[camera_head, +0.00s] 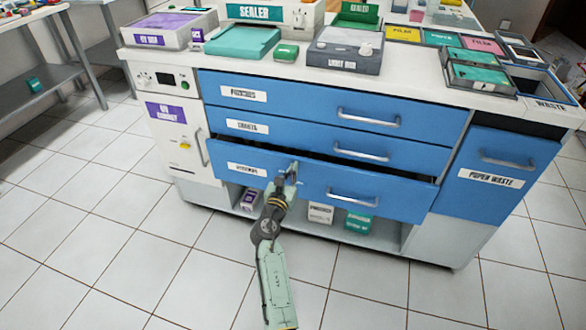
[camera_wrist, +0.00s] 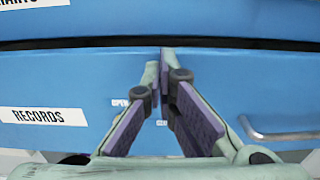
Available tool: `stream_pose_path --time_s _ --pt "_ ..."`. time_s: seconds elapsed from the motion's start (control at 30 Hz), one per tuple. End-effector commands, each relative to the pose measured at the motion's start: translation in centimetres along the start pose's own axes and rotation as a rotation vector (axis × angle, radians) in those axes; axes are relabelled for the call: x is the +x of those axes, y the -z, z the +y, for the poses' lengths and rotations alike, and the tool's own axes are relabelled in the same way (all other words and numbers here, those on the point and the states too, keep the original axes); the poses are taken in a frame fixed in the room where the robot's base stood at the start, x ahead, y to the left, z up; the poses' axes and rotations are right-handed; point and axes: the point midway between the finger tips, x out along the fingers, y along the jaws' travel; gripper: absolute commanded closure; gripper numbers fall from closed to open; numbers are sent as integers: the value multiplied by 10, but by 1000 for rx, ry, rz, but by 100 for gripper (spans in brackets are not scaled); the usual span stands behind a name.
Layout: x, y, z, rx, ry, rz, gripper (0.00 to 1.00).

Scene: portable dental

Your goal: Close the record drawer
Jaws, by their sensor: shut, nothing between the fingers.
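The record drawer (camera_head: 390,196) is the lowest of three blue drawers and stands slightly open, with a dark gap above its front. In the wrist view its blue front (camera_wrist: 60,85) carries a white RECORDS label (camera_wrist: 44,116), and its metal handle (camera_wrist: 275,130) is at the right. My gripper (camera_head: 291,168) is at the drawer front, between the label and the handle (camera_head: 352,197). In the wrist view my gripper's fingertips (camera_wrist: 158,62) meet near the drawer's top edge, shut and empty. I cannot tell whether they touch the front.
The middle drawer (camera_head: 300,143) and top drawer (camera_head: 300,103) above look shut. A paper waste front (camera_head: 490,177) is at the right, and a white cabinet (camera_head: 178,130) at the left. Boxes, including a green one (camera_head: 358,223), sit on the open shelf below. The tiled floor in front is clear.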

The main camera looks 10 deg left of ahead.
Motion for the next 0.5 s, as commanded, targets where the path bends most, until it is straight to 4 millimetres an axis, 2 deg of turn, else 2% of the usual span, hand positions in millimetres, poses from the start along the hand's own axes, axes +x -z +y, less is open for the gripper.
stream_pose_path --time_s 0.17,0.5 --pt "12 0 0 0 0 0 100" --pt "13 0 0 -1 0 0 100"
